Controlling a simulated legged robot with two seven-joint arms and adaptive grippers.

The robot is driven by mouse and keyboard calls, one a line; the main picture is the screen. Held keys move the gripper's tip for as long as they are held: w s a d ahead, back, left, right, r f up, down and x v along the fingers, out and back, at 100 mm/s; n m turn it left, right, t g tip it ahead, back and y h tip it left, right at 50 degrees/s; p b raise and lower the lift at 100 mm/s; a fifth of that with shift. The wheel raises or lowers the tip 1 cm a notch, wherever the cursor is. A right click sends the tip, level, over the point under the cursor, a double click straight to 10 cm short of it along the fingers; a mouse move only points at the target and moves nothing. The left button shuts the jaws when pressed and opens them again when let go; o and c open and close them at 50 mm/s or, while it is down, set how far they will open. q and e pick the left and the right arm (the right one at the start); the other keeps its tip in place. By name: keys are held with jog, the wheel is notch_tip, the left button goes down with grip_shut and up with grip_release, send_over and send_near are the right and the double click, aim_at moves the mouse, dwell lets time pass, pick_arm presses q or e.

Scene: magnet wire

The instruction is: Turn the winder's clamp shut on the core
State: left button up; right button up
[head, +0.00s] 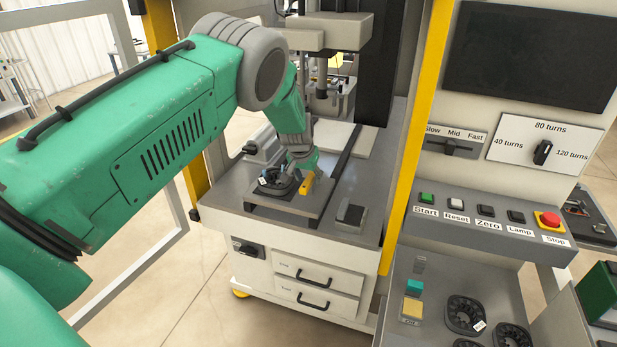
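A dark ring-shaped core (273,182) with a small white tag lies on the grey fixture plate (286,208) of the winder. A yellow piece (307,184), which looks like the clamp's handle, stands at the core's right side. My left gripper (302,176) reaches down over the fixture, at the core's right edge and against or just behind the yellow piece. Its fingertips are small and partly hidden, so I cannot tell whether they are open or closed on it. How the clamp sits on the core is also unclear. My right gripper is not in view.
The winder head (322,75) hangs above and behind the fixture. A yellow guard post (411,130) stands to its right. The control panel (480,222) with buttons is farther right. Below it, a grey tray (437,316) holds more dark cores (465,314).

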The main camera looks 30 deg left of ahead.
pick_arm(q)
jog(key=shift+d, duration=0.3)
grip_shut()
jog(key=shift+w+d+r, duration=0.1)
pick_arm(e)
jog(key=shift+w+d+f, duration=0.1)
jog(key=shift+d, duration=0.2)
